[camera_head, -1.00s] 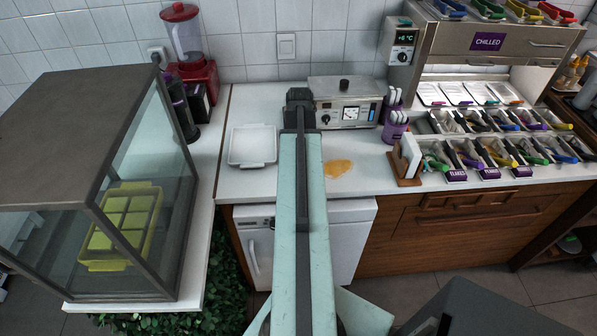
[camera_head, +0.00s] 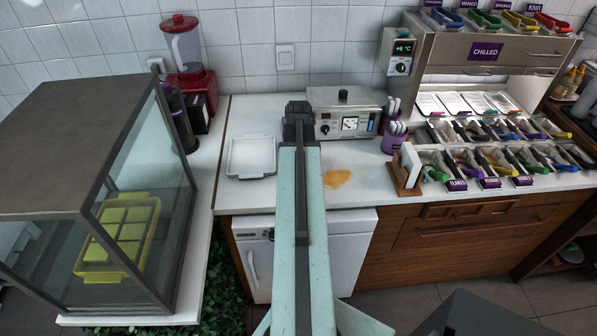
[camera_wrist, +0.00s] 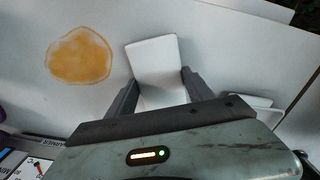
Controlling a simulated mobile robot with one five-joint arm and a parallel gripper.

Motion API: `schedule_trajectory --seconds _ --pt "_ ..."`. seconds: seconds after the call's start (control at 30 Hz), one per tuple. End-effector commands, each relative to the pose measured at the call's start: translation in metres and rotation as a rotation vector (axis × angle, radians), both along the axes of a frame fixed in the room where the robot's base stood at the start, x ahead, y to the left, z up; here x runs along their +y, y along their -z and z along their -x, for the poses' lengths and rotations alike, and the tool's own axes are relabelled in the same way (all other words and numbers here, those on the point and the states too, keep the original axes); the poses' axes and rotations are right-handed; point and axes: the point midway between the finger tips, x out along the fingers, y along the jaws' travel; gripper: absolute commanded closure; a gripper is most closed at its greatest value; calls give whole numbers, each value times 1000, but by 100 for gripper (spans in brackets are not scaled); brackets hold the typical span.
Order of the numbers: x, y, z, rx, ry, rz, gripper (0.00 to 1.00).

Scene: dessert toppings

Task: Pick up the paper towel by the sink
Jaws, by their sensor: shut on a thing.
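In the wrist view, a white paper towel (camera_wrist: 155,62) is a flat, roughly square sheet between the two dark fingers of my gripper (camera_wrist: 160,88). My gripper is shut on it, and its near part runs back between the fingers. Pale counter shows around the towel. In the head view, my gripper (camera_head: 299,112) is over the counter in front of the metal appliance. There the arm and gripper hide the towel. No sink can be made out.
An orange spill (camera_head: 336,178) lies on the counter (camera_head: 270,196), right of my arm. A white tray (camera_head: 251,157) is on the left. The metal appliance (camera_head: 346,116) stands behind. A wooden holder with white sheets (camera_head: 407,172) and topping bins (camera_head: 490,165) are right; a glass case (camera_head: 120,190) is far left.

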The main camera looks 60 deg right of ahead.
Motion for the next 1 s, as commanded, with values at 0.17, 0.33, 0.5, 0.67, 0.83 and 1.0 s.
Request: schedule_trajectory --seconds 0.17,0.33,0.5,0.67,0.83,1.0 --pt "0 -41 0 0 0 0 83" --pt "0 -78 0 0 -1 0 83" --pt "0 -93 -1 0 -1 0 83" --pt "1 -90 -1 0 -1 0 83" --pt "1 -90 -1 0 -2 0 62" --pt "1 -86 -1 0 -2 0 72"
